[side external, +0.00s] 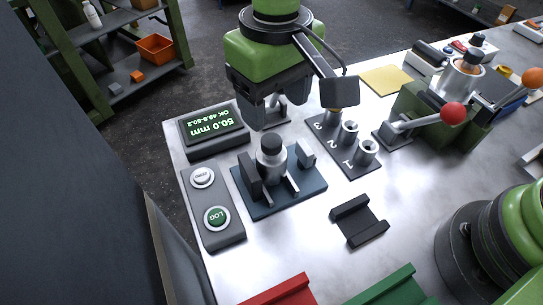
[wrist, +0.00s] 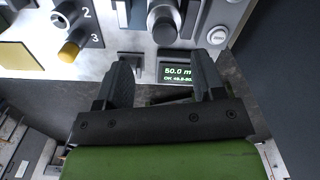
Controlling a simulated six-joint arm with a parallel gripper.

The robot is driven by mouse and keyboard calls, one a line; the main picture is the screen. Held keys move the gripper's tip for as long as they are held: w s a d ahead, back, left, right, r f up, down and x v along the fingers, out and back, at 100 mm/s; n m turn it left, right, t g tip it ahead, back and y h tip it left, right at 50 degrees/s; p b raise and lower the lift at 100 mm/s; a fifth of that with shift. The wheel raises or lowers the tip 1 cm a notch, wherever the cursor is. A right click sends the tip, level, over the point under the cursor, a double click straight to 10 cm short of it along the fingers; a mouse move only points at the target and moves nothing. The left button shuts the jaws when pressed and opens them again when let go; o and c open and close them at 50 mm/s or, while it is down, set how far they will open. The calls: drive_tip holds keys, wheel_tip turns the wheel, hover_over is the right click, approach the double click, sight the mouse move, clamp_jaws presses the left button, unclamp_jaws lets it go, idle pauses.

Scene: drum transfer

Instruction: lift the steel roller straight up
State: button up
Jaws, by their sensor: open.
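The steel roller (side external: 271,165), with a dark knob on top, stands upright in a gauge fixture on a dark blue plate (side external: 312,190). In the wrist view the roller (wrist: 164,24) shows at the top centre, beyond the fingertips and partly cut off. My gripper (side external: 265,112) points down, behind and above the roller in the side view. Its two dark fingers (wrist: 163,78) are apart, with nothing held between them. No contact with the roller shows.
A black cradle (side external: 359,220) lies in front. A red-knobbed lever (side external: 453,114) stands at right.

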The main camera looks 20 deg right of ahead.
sight(272, 140)
drive_tip(key=f, duration=0.7)
drive_tip(key=shift+s+a+f, duration=0.15)
drive_tip(key=shift+a, duration=0.15)
clamp_jaws()
